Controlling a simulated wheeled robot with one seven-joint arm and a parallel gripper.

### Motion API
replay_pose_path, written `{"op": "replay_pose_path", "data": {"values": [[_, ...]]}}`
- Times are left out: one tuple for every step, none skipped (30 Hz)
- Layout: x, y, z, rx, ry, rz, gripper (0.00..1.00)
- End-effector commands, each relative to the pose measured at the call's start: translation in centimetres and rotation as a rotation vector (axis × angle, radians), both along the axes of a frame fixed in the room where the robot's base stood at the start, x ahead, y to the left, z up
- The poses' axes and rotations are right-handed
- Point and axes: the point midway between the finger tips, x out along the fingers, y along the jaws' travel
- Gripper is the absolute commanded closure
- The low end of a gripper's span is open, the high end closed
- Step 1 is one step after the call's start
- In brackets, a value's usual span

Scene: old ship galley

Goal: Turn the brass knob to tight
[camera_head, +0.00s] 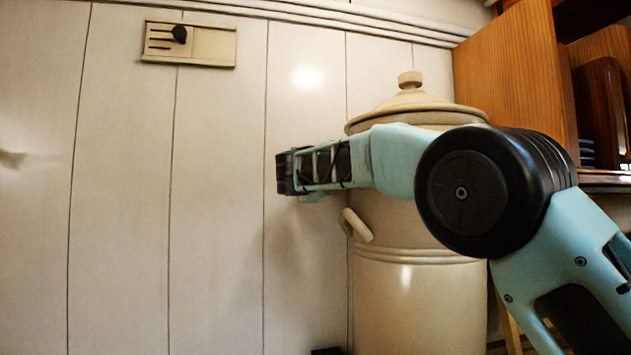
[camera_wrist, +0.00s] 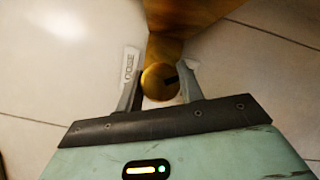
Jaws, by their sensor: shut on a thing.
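In the wrist view the brass knob (camera_wrist: 159,82) is a round golden disc with a dark mark on its right side. My gripper (camera_wrist: 160,88) has one finger on each side of the knob and is shut on it. A small white label with dark lettering (camera_wrist: 130,65) shows just left of the knob. In the head view my gripper (camera_head: 285,172) is against the white panelled wall, and the knob is hidden from there. The lettering is too small to read.
A large cream lidded urn (camera_head: 420,285) with a side handle stands close behind my arm. A panel with a black slider (camera_head: 189,43) is on the wall at upper left. A wooden cabinet door (camera_head: 510,75) stands at right.

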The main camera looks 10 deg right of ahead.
Motion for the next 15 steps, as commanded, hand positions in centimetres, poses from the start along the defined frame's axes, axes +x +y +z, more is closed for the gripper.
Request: {"op": "replay_pose_path", "data": {"values": [[0.07, -0.15, -0.12, 0.044, 0.003, -0.003, 0.85], [0.06, -0.15, -0.09, 0.073, 0.002, -0.004, 0.85], [0.07, -0.14, -0.07, 0.111, 0.003, -0.003, 0.85], [0.07, -0.15, -0.08, 0.139, 0.002, -0.004, 0.85], [0.07, -0.15, -0.1, 0.168, 0.003, -0.004, 0.85], [0.08, -0.15, -0.08, 0.204, 0.003, -0.004, 0.85], [0.08, -0.15, -0.06, 0.229, 0.003, -0.004, 0.85], [0.08, -0.17, -0.08, 0.254, 0.003, -0.004, 0.85], [0.08, -0.18, -0.11, 0.288, 0.004, -0.004, 0.85], [0.09, -0.19, -0.12, 0.312, 0.004, -0.005, 0.85], [0.08, -0.19, -0.1, 0.335, 0.004, -0.005, 0.85], [0.09, -0.18, -0.11, 0.365, 0.003, -0.004, 0.85], [0.09, -0.19, -0.13, 0.386, 0.004, -0.006, 0.85], [0.09, -0.19, -0.14, 0.406, 0.004, -0.005, 0.85], [0.08, -0.18, -0.18, 0.431, 0.006, -0.005, 0.85]]}}
